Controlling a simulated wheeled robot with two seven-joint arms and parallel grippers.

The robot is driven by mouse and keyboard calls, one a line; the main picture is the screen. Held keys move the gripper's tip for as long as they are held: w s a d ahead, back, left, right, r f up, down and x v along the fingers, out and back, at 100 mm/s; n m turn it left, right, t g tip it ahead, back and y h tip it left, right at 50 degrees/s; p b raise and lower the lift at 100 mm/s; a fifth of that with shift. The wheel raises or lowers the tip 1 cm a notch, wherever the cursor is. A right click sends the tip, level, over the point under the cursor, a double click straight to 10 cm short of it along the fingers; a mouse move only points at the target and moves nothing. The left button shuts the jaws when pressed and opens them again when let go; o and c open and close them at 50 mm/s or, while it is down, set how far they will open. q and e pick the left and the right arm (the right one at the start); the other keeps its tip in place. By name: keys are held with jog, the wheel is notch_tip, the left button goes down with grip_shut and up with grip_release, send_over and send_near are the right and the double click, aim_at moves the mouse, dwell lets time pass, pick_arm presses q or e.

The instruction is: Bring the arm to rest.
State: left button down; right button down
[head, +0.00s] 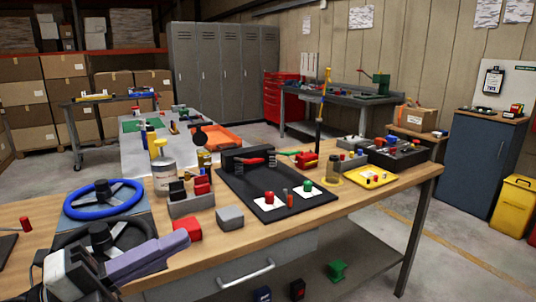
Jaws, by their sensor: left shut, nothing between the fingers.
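My left gripper (176,246) shows at the lower left of the head view, low over the front edge of the wooden workbench (265,232). Its fingers are together with nothing between them. They point right, and the tip looks close to a red block (188,230); I cannot tell whether they touch. The arm partly hides a black steering wheel (120,236). My right gripper is not in view.
A blue steering wheel (104,200) lies behind the black one. A grey block (230,218), a black mat (275,192) and a yellow tray (369,177) are on the bench. Bare wood lies along its front right. A yellow bin (515,205) stands at right.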

pick_arm(q)
jog(key=a+f+n+t+y+b, duration=0.1)
jog(key=a+f+n+t+y, duration=0.15)
jog(key=f+n+y, duration=0.65)
jog(key=a+f+n+t+y, duration=0.2)
jog(key=a+f+n+y, duration=0.1)
jog(key=f+n, duration=1.15)
jog(key=s+d+f+n+g+y, duration=0.1)
jog(key=s+d+f+n+g, duration=0.1)
jog(key=s+f, duration=0.6)
jog(key=s+d+f+n+g+y+b, duration=0.1)
jog(key=s+d+f+n+g, duration=0.2)
jog(key=s+f, duration=0.6)
notch_tip(320, 180, down, 7)
jog(key=shift+s+r+g+y, duration=0.2)
jog(key=shift+g+y, duration=0.1)
jog(key=shift+g, duration=0.75)
jog(key=shift+w+n, duration=0.1)
jog(key=shift+n, duration=0.15)
